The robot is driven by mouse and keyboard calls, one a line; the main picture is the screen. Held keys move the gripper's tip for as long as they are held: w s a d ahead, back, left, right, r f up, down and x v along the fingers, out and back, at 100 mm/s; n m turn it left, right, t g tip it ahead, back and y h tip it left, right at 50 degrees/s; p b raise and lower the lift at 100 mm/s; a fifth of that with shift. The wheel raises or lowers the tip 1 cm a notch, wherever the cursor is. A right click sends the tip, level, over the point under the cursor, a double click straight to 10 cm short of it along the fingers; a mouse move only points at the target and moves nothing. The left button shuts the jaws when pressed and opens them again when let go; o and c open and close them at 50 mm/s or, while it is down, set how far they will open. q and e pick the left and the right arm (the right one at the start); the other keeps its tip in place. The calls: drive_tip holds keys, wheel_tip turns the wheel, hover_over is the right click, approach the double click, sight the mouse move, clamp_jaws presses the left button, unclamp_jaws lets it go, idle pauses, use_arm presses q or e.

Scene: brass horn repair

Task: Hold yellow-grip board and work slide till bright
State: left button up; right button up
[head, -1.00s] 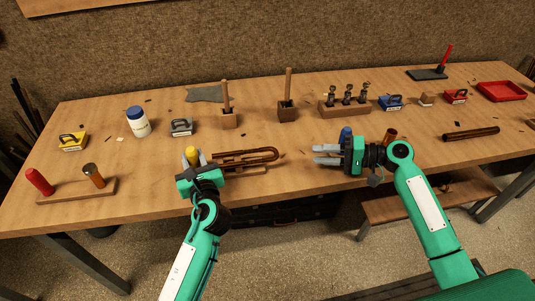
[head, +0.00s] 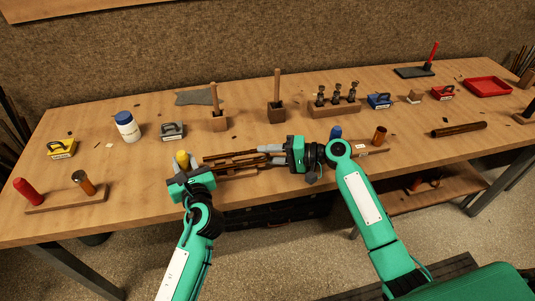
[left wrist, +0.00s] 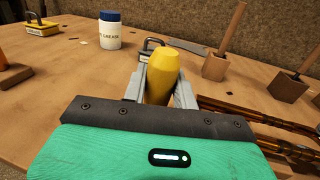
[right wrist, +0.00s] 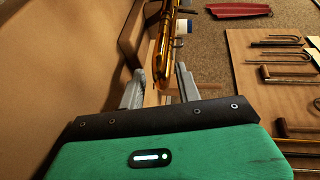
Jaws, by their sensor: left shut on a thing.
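The yellow grip (head: 181,159) stands upright at the left end of the slide's board. My left gripper (left wrist: 162,88) is shut on the yellow grip, one finger on each side. The tarnished brown slide (head: 225,160) lies lengthwise on the table to the right of the grip, its two tubes also partly in the left wrist view (left wrist: 262,122). My right gripper (head: 263,153) is at the slide's right end, its fingers pointing left. In the right wrist view its fingers are apart with the golden tube (right wrist: 166,45) between them; contact is unclear. The board is mostly hidden.
Left lies a board with red (head: 27,190) and copper (head: 84,182) grips. A blue grip (head: 336,132) stands behind my right wrist.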

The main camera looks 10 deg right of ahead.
drive_tip(key=shift+w+a, duration=0.1)
drive_tip(key=shift+a, duration=0.1)
clamp_jaws()
drive_tip(key=shift+a+f, duration=0.1)
drive_tip(key=shift+a, duration=2.25)
use_arm(q)
drive_tip(key=shift+d, duration=0.1)
use_arm(e)
drive_tip(key=shift+f, duration=0.1)
